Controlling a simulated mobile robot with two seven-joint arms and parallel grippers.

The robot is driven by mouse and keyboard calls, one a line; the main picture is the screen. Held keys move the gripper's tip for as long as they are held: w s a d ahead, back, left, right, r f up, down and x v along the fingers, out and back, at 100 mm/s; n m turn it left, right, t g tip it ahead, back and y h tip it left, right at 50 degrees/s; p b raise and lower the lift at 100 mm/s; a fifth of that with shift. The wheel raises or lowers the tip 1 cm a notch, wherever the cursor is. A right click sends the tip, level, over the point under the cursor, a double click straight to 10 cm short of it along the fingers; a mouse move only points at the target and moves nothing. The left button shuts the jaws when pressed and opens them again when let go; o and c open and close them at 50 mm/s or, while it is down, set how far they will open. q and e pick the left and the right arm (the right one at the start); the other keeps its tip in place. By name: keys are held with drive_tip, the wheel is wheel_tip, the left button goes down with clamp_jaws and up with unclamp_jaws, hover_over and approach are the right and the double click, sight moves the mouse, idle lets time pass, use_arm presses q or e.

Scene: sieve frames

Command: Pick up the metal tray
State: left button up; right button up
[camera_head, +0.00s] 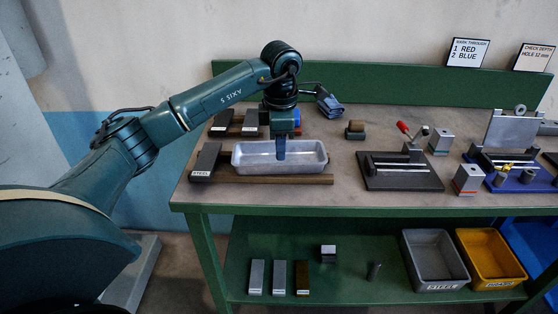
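The metal tray (250,160) is a shallow, light grey, rectangular pan. It sits on a brown wooden strip on the left half of the workbench. My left gripper (281,150) points straight down at the tray, a little right of its middle. Its narrow blue finger end overlaps the tray in the picture. Only one finger outline shows, so the opening is hidden and I cannot tell whether it touches the tray. My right gripper is out of view.
A dark block labelled STEEL (205,162) stands close to the tray's left end. More blocks (250,122) are behind it. A black fixture with a red-knobbed lever (402,168) is to the right. Grey (434,260) and yellow (490,258) bins sit on the lower shelf.

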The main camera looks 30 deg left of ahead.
use_arm(q)
drive_tip(key=f, duration=0.5)
drive_tip(key=shift+w+d+f+p, duration=0.1)
drive_tip(key=shift+w+f+p, duration=0.05)
drive_tip(key=shift+w+p, duration=0.2)
clamp_jaws()
idle(1.1)
